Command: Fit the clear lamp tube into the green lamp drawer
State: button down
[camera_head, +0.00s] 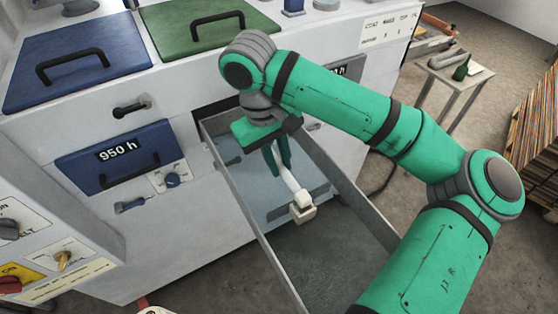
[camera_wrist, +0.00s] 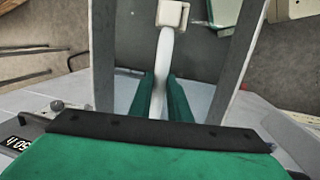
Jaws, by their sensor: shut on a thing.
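My gripper (camera_head: 279,165) is shut on the lamp tube (camera_head: 289,182), a pale, whitish tube with a beige block-shaped end cap (camera_head: 302,213). The tube hangs tilted, its capped end toward the lower right in the head view. In the wrist view the tube (camera_wrist: 164,55) runs away between the green fingers (camera_wrist: 162,80), with the cap at the top. Gripper and tube are over or inside the pulled-out drawer (camera_head: 345,183), between its grey side walls. The drawer's front is not visible, so its green marking cannot be seen. The tube's other end is hidden by the gripper.
The white machine carries a blue lid (camera_head: 75,60) and a green lid (camera_head: 200,22) on top. A shut blue drawer marked "950 h" (camera_head: 120,155) is left of the open one.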

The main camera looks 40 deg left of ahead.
aim_at(278, 165)
jog(key=shift+f, duration=1.65)
jog(key=c, duration=1.6)
grip_release()
jog(key=shift+r, duration=0.1)
jog(key=r, duration=0.3)
jog(key=a+r, duration=0.1)
jog(key=r, duration=0.3)
jog(key=s+r, duration=0.1)
jog(key=r, duration=0.2)
jog(key=shift+s+a+r, duration=0.1)
jog(key=shift+a+r, duration=0.1)
jog(key=shift+a, duration=0.1)
jog(key=shift+s, duration=0.1)
